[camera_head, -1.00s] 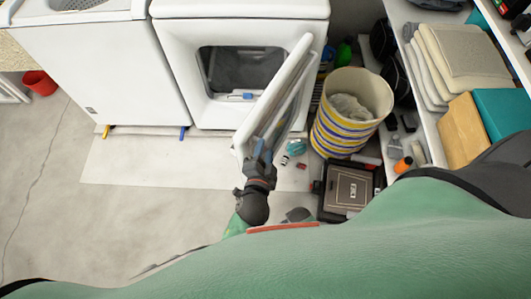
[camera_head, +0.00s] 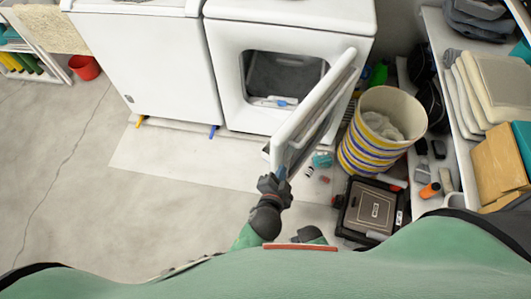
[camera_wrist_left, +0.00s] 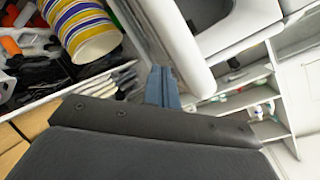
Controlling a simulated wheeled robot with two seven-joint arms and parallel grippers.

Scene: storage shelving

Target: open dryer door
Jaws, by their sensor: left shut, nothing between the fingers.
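The white dryer (camera_head: 222,45) stands at the back centre in the head view. Its door (camera_head: 308,108) is swung wide open to the right, showing the dark drum opening (camera_head: 285,78). My left gripper (camera_head: 281,175) is at the door's near lower end, with its fingers shut and empty. Whether the fingertips touch the door cannot be told. In the left wrist view, the blue-grey fingers (camera_wrist_left: 162,86) are together beside a large white rounded piece (camera_wrist_left: 190,45), likely the door. My right gripper is not in view.
A striped basket (camera_head: 365,150) stands right of the door. A dark case (camera_head: 374,208) and small loose items lie on the floor nearby. White shelving (camera_head: 458,160) lines the right. A white chest-like appliance (camera_head: 150,70) stands left. Floor at left is clear.

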